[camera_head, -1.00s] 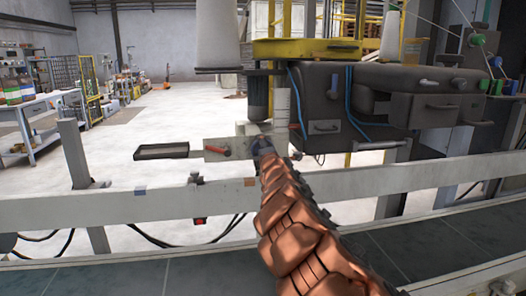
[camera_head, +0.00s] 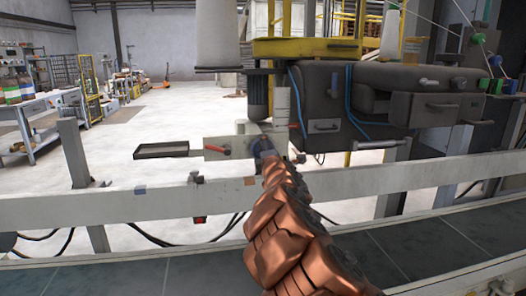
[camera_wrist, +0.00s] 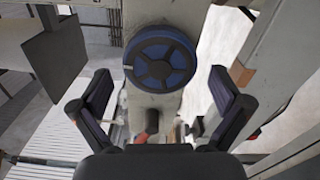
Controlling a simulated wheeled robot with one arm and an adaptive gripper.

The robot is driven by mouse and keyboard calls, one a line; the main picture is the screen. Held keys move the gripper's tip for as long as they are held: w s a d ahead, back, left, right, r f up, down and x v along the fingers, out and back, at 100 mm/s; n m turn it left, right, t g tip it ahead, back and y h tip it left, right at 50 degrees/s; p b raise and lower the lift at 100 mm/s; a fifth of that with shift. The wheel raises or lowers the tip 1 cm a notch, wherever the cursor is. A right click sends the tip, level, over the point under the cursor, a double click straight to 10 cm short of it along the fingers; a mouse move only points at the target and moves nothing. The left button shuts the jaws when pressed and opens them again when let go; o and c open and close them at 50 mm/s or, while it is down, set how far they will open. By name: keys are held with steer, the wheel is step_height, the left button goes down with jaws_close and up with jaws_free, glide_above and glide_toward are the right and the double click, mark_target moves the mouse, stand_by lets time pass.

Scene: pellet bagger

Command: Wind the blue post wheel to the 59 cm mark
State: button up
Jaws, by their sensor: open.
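The blue post wheel (camera_wrist: 160,61) is a round spoked handwheel on a pale post, at the top middle of the wrist view. My gripper (camera_wrist: 163,98) is open in the wrist view, with its two dark fingers spread wide below and to either side of the wheel. Nothing is between the fingertips, and I see no contact with the wheel. No 59 cm mark can be read.
A red handle (camera_head: 217,150) sits on a pale plate left of my arm, with a dark tray (camera_head: 161,150) beside it. A grey rail (camera_head: 100,205) crosses in front, above a dark conveyor (camera_head: 130,275). A dark machine body (camera_head: 345,100) stands right of the post.

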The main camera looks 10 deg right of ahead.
steer(key=s, duration=0.8)
steer(key=shift+s, duration=0.4)
stand_by(0.5)
steer(key=s+d+r+m+g+h+p, duration=0.3)
steer(key=s+d+r+m+h+p, duration=0.3)
steer(key=s+d+r+m+p, duration=0.4)
steer(key=s+d+r+m+g+h+p, duration=0.1)
steer(key=s+d+m+g+p, duration=0.5)
steer(key=s, duration=0.4)
steer(key=s+a+r+m+g+y+p, duration=0.1)
steer(key=s+a+p, duration=0.4)
steer(key=s, duration=0.6)
steer(key=s+a+r+m+g+y+p, duration=0.1)
steer(key=s+a+g+p, duration=0.4)
steer(key=s, duration=0.7)
steer(key=s+a+r+m+g+y+p, duration=0.1)
steer(key=s+a+g+y+p, duration=0.3)
steer(key=s+p, duration=0.4)
steer(key=s+a+r+y, duration=0.1)
steer(key=s+a, duration=0.1)
steer(key=s, duration=0.2)
steer(key=shift+r+m+g, duration=0.2)
steer(key=shift+m+g, duration=0.2)
steer(key=shift+c, duration=0.2)
